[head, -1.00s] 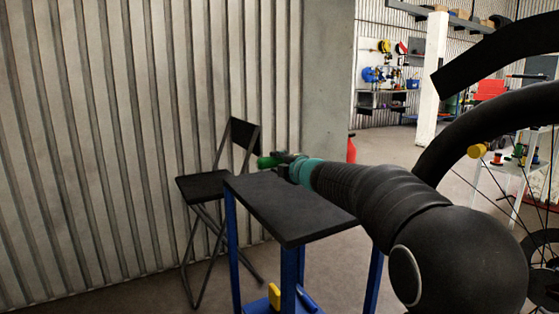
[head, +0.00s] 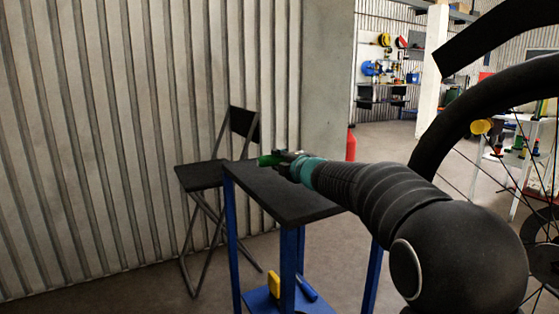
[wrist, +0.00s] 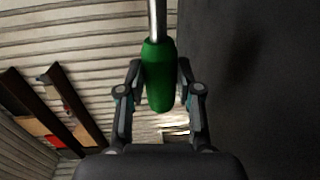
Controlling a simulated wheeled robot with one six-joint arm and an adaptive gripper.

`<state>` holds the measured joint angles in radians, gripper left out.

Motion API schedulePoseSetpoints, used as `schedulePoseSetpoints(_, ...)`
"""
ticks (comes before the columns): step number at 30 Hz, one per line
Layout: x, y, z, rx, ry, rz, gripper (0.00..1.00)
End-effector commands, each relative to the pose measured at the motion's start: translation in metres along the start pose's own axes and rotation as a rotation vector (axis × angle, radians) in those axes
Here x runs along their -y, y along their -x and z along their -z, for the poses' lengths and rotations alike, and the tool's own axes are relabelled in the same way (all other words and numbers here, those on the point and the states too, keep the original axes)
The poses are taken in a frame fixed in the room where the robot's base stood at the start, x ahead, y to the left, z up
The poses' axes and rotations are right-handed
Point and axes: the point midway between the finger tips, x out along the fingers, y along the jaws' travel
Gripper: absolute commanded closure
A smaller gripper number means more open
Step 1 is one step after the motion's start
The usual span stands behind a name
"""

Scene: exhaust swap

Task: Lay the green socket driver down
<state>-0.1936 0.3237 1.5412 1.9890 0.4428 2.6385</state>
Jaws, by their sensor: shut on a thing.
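The green socket driver (wrist: 158,75) is in my gripper (wrist: 158,92). In the wrist view its green handle sits between the two fingers and its metal shaft points up out of the frame. In the head view the driver's green handle (head: 267,160) shows at the tip of my gripper (head: 284,160). The dark surface also fills the right of the wrist view (wrist: 255,80). I cannot tell the exact height of the driver above the tabletop.
A black folding chair (head: 244,123) stands behind the table by the corrugated wall (head: 120,130). A yellow item (head: 274,284) and a blue item (head: 306,287) lie on the table's lower shelf. A bicycle wheel (head: 440,135) is at right. The tabletop looks bare.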

Motion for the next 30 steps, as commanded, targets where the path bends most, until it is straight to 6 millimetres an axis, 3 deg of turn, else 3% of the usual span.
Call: schedulePoseSetpoints(30,0.020,-0.002,0.000,0.000,0.000,0.000,1.00)
